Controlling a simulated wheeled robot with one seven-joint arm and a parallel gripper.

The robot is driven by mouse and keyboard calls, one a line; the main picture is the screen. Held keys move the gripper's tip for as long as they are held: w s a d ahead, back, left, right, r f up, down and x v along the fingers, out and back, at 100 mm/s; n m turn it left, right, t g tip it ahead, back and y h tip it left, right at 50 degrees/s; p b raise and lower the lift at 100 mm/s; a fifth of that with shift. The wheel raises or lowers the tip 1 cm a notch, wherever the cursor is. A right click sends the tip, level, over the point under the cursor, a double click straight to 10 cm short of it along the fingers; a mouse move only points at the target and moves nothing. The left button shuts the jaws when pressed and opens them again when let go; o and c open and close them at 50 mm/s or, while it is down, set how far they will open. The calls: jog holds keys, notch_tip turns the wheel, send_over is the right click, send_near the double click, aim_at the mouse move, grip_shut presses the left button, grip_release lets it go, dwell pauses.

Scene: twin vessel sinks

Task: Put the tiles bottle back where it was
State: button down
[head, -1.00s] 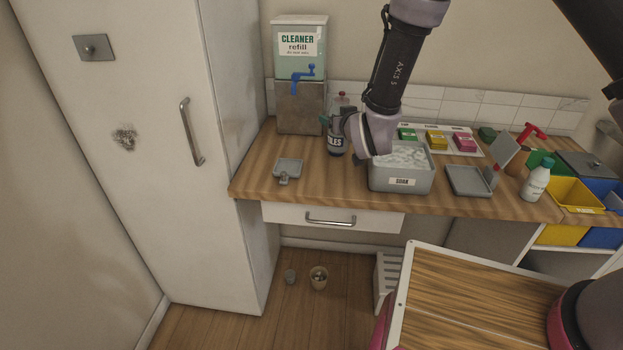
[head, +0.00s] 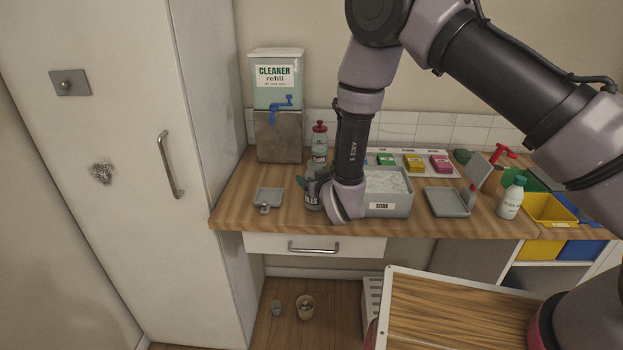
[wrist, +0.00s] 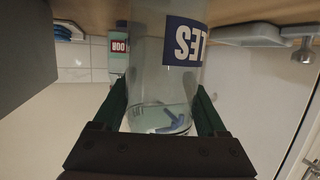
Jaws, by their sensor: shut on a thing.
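The tiles bottle (head: 312,198) is at the front left part of the counter, beside the soak tub. In the wrist view it is a clear bottle (wrist: 163,85) with a blue label, seen upside down, between my two green fingers. My gripper (wrist: 161,98) is shut on it. In the head view my wrist hides part of the bottle, and I cannot tell whether its base touches the counter. A red-capped bottle (head: 319,143) shows just behind it. A bottle with a red label (wrist: 119,55) shows behind it in the wrist view.
The cleaner refill dispenser (head: 278,105) with a blue crank stands at the back left. The soak tub (head: 388,207) is close on the right. Bare wood (head: 236,205) shows at the counter's left end.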

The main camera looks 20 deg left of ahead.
grip_release()
jog(key=shift+f, duration=0.1)
